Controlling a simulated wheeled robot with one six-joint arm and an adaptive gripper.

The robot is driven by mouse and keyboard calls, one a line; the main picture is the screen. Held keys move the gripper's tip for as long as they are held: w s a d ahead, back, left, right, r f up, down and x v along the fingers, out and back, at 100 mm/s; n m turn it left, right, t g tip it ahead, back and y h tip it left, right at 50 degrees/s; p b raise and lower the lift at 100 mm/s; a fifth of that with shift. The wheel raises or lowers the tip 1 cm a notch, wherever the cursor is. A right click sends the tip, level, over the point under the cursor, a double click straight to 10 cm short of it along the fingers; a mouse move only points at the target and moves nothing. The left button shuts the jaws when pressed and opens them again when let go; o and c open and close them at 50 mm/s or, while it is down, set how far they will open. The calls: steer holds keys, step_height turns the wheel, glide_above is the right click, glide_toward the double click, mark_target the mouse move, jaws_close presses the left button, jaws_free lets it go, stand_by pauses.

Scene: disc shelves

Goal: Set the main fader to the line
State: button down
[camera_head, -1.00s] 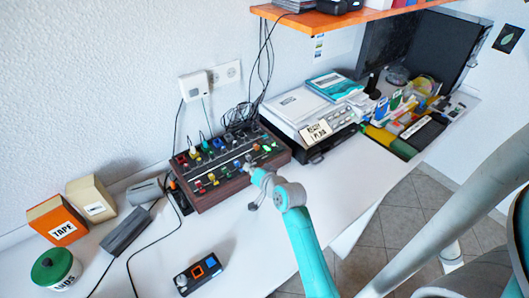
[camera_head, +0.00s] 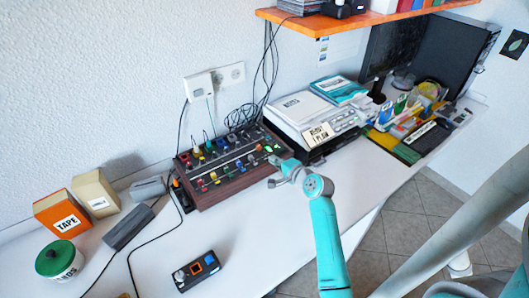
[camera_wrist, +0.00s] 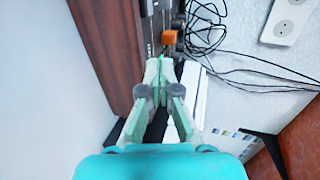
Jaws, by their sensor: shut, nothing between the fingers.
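The mixer (camera_head: 236,185), a dark panel in a brown wooden case with several coloured knobs and fader caps, sits against the wall. My gripper (camera_head: 274,161) is shut and empty at the mixer's right front end, next to a green spot (camera_head: 270,148). In the wrist view my fingertips (camera_wrist: 160,64) meet beside the mixer's wooden side (camera_wrist: 105,40), with a green glint between them and an orange cap (camera_wrist: 169,37) just beyond. I cannot tell whether they touch anything. The main fader and its line cannot be made out; my fingers may hide them.
A printer (camera_head: 310,148) with papers stands close right of the mixer. Loose cables (camera_wrist: 205,35) lie behind it. A small black controller (camera_head: 196,271) lies in front. The tape box (camera_head: 62,214) and green-lidded tin (camera_head: 58,262) are at left.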

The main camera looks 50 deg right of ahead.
mark_target(260, 148)
steer(key=x, duration=0.4)
steer(key=r+x, duration=0.1)
steer(key=x, duration=0.1)
steer(key=shift+w+f, duration=0.1)
steer(key=shift+w, duration=0.05)
steer(key=shift+w+d, duration=0.1)
steer(key=shift+w, duration=0.25)
steer(key=shift+w+d, duration=0.25)
steer(key=shift+w, duration=0.6)
